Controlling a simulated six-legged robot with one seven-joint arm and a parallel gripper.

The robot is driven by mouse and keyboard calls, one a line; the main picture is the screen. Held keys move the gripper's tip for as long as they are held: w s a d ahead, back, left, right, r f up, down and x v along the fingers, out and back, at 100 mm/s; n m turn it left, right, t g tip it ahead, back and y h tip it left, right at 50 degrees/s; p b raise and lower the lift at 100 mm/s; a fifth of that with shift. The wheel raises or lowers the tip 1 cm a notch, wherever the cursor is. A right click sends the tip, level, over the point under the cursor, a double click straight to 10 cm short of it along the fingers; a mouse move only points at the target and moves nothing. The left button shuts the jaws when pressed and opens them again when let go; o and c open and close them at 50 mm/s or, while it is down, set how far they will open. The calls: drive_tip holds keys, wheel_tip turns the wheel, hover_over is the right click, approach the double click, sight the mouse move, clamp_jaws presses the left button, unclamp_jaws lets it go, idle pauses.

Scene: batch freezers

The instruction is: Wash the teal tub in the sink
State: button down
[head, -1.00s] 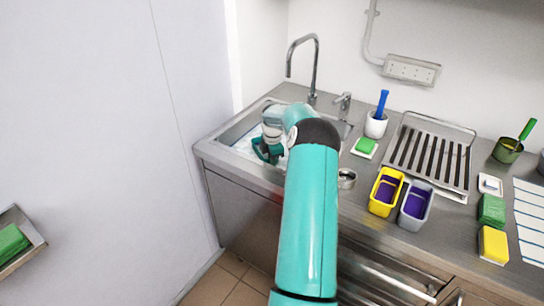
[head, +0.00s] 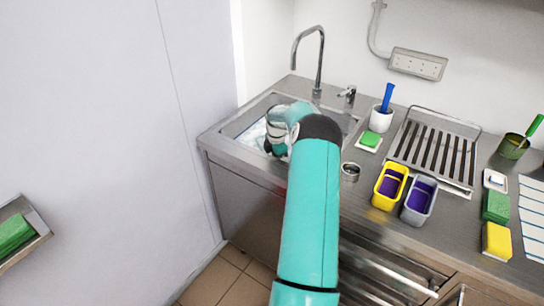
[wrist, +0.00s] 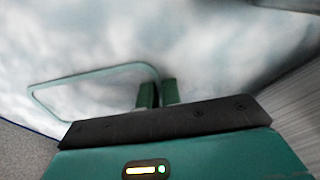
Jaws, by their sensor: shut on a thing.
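The sink (head: 232,130) is at the left end of the steel counter and holds white, sudsy water (wrist: 200,45). My gripper (wrist: 158,94) reaches down into the sink, its two green fingers close together on the rim of the teal tub (wrist: 95,77). In the wrist view the tub shows as a thin pale teal rim outline, left of the fingers, with suds inside and around it. Its walls and bottom are hidden. In the head view my gripper (head: 277,148) is low in the basin, and my arm hides much of the sink; I cannot make out the tub there.
A tall faucet (head: 319,62) stands behind the sink. A pale wall panel closes the left side.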

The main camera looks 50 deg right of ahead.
drive_tip(key=shift+a, duration=0.95)
drive_tip(key=shift+d, duration=1.95)
drive_tip(key=shift+a, duration=2)
drive_tip(key=shift+d, duration=2.05)
wheel_tip(320, 180, up, 18)
drive_tip(key=shift+f, duration=0.2)
idle(1.0)
